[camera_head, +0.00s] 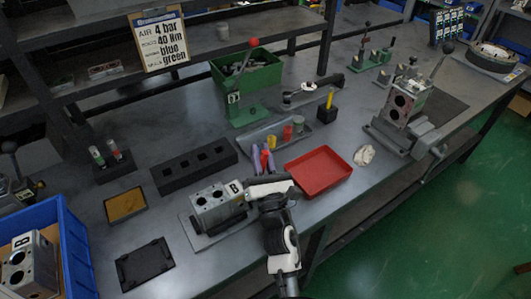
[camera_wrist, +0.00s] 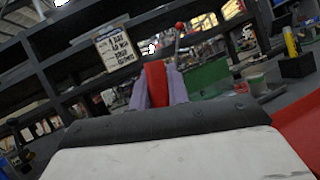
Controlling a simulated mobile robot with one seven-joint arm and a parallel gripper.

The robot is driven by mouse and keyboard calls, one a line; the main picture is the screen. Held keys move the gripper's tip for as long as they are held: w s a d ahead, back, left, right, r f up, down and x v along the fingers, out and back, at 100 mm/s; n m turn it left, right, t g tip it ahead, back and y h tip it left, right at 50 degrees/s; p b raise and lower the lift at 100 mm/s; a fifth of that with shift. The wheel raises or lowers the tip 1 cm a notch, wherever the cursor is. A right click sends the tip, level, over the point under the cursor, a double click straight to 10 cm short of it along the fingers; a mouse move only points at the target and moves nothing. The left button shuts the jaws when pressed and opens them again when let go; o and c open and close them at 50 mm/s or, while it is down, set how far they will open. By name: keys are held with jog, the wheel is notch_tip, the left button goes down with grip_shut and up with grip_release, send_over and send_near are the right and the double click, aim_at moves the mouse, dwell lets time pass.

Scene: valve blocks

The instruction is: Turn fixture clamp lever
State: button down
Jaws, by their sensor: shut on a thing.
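My gripper (camera_head: 264,160) is at the front middle of the bench, pointing toward the back. Its purple fingers are shut on a red piece (camera_wrist: 157,84), which stands between them in the wrist view. What the red piece belongs to is hidden. A fixture (camera_head: 392,138) at the right of the bench holds a grey metal block (camera_head: 402,101) with round holes. A lever with a dark ball knob (camera_head: 449,46) rises at its back right. My gripper is well left of this fixture and apart from it. A second block marked B (camera_head: 218,203) sits on a plate just left of my arm.
A red tray (camera_head: 318,171) lies right of my gripper, with a crumpled white cloth (camera_head: 364,155) beyond it. A green press with a red-ball lever (camera_head: 253,42) and a green bin (camera_head: 262,72) stand behind. A black holed rack (camera_head: 194,166) lies to the left.

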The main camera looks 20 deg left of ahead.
jog(key=shift+s+a+r+n, duration=0.1)
jog(key=shift+s+n, duration=0.05)
jog(key=shift+n, duration=0.15)
jog(key=c, duration=1.3)
grip_release()
jog(key=shift+c, duration=0.2)
jog(key=shift+f, duration=0.2)
